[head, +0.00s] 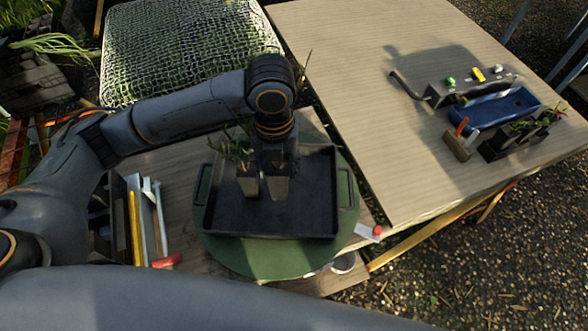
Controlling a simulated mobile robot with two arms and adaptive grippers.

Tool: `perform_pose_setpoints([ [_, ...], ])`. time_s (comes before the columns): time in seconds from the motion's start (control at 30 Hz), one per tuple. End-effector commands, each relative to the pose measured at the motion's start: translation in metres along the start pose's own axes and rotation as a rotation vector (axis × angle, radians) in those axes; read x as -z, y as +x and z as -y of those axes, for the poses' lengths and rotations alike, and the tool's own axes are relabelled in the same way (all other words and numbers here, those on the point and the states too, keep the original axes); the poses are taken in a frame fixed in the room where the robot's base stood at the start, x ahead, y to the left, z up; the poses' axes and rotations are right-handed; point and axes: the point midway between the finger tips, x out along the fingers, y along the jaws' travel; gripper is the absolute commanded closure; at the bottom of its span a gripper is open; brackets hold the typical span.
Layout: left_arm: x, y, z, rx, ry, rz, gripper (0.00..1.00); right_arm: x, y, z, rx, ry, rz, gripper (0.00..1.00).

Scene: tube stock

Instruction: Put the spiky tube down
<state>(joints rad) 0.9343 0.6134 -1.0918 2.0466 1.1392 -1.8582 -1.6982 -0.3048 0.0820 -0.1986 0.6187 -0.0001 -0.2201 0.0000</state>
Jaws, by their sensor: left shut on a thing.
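My left gripper (277,160) points down over the black tray (270,222) and is shut on a dark tube (278,188), which I take to be the spiky tube. Thin spiky leaves (304,70) stick up behind my wrist; most of this plant is hidden by the gripper and wrist. The held tube is upright; I cannot tell whether its base touches the tray floor. Another tube (248,184) with leafy green growth stands close to its left in the tray. My right gripper is not in view.
The tray sits on a round green mat (257,262); its front and right floor are clear. A crate (112,215) with tools stands left. On the right table (400,130) are a blue tray (494,108), a dark rack of plants (518,140) and a box with coloured knobs (470,84).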

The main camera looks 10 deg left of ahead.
Motion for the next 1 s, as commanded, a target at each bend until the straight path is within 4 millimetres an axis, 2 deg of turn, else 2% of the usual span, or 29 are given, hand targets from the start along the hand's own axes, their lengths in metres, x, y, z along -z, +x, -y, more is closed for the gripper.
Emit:
perform_pose_setpoints([
  [0.07, -0.015, 0.007, 0.012, 0.0, -0.002, -0.002, 0.92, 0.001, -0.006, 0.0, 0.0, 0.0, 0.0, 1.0],
  [0.1, -0.019, 0.017, 0.015, -0.002, -0.003, -0.005, 0.92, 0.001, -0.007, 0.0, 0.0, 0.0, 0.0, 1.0],
  [0.33, -0.043, 0.052, 0.032, -0.001, -0.001, 0.0, 0.92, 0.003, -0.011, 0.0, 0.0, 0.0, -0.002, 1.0],
  [0.53, -0.051, 0.064, 0.038, 0.0, -0.001, 0.0, 0.92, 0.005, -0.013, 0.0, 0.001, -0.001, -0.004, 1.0],
  [0.8, -0.051, 0.095, 0.038, 0.0, -0.001, 0.0, 0.92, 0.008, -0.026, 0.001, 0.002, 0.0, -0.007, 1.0],
  [1.0, -0.052, 0.096, 0.038, 0.001, -0.001, 0.002, 0.92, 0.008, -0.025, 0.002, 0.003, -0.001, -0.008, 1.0],
])
